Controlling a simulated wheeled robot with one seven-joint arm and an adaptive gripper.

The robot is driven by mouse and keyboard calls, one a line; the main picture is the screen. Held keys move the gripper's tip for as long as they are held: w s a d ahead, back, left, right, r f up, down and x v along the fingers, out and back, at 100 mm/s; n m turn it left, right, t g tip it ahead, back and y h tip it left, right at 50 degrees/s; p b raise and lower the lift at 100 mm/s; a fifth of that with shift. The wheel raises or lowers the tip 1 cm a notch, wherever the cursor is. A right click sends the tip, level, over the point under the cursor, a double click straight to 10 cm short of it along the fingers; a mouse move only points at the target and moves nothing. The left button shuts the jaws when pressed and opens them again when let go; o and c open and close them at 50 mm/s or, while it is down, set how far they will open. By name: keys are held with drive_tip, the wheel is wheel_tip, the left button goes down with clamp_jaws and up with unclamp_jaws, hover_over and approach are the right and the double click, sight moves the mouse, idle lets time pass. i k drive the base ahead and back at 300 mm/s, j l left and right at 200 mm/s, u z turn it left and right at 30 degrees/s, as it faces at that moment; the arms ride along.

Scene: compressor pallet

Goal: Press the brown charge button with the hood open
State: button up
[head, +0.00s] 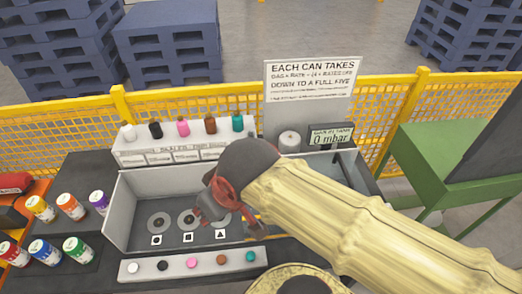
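The brown charge button (221,260) sits on the light front strip (180,272), between the pink button (191,263) and the teal button (250,257). My gripper (232,222) is above the right part of the open grey bay (118,215), behind the brown button in the picture and apart from it. Its fingers look spread, with nothing seen between them. The bay floor has round pads (158,222) above circle, square and triangle marks. My gripper and arm cover the bay's right side. No lid covers the visible part of the bay; the hood itself I cannot make out.
Several coloured cans (72,207) stand at the left. A display (331,136) reads 0 mbar beside a sign (310,85). A yellow fence (390,100) runs behind; a green table (440,155) stands right.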

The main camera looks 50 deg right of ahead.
sight(221, 259)
drive_tip(key=z, duration=1.7)
drive_tip(key=k+j+u, duration=0.25)
drive_tip(key=j, duration=0.4)
drive_tip(key=k+j+u, duration=0.15)
drive_tip(key=k+j, duration=0.15)
